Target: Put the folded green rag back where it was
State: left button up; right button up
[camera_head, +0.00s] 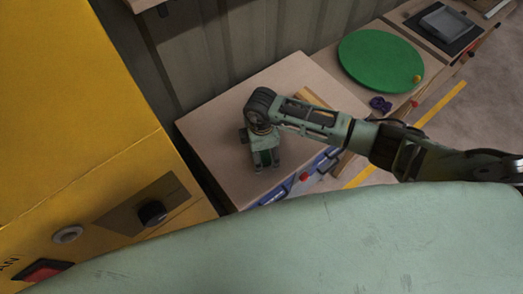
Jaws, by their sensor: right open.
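My right gripper (267,167) points down over the left bench top (215,128), its arm coming in from the right. Its two fingertips are apart, and I see nothing held between them. I cannot make out a folded green rag; the gripper and arm are of a similar pale green and hide part of the bench top. My left gripper is out of view.
A tan wooden piece (313,97) lies partly behind my arm. A round green disc (372,58) with a small yellow ball (417,78) and a purple object (381,104) are to the right. A yellow cabinet (75,95) stands at left.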

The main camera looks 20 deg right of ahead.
aim_at(261, 153)
notch_tip(261, 153, up, 12)
jog(key=b, duration=0.1)
jog(key=shift+b, duration=0.4)
jog(key=shift+f, duration=0.1)
